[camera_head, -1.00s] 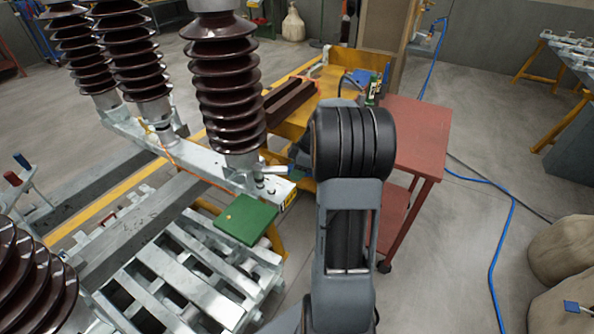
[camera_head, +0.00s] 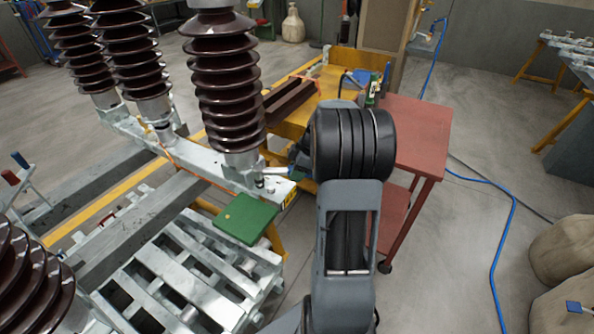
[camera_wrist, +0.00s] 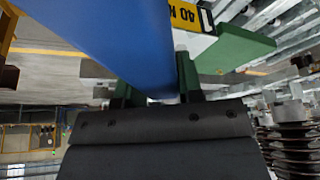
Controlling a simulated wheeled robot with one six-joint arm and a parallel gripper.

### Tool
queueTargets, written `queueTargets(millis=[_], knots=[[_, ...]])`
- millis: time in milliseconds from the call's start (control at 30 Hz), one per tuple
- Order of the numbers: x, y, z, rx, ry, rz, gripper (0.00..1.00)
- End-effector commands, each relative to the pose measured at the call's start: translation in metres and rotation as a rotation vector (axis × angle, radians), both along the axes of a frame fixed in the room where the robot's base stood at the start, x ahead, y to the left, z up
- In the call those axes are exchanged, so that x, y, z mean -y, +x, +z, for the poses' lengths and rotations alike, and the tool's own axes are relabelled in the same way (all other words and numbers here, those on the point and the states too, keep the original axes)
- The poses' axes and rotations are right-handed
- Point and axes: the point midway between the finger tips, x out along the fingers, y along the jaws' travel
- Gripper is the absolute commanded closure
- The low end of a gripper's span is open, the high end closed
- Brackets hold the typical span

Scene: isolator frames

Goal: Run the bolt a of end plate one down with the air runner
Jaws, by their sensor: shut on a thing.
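My gripper (camera_wrist: 156,88) is shut on a large blue body, which I take to be the air runner (camera_wrist: 115,38). The blue body fills the upper middle of the wrist view, and its working end is out of that view. In the head view my arm hides most of the gripper; a dark part of the tool or hand and a pale rod show left of my wrist. The rod is close to the end plate (camera_head: 284,194) of the steel beam. A small upright bolt (camera_head: 270,188) seems to stand there; contact with the rod cannot be told.
Brown ribbed insulators (camera_head: 226,95) stand on the beam. A green plate (camera_head: 246,218) lies in front of the beam end, above grey steel frames. A red cart (camera_head: 415,135) is at the right. A blue hose (camera_head: 505,235) crosses the open floor.

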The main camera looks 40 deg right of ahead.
Motion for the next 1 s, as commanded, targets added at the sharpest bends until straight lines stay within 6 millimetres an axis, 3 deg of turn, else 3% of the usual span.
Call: queueTargets(millis=[1000], knots=[[0.0,0.001,-0.012,0.003,-0.001,0.0,1.0]])
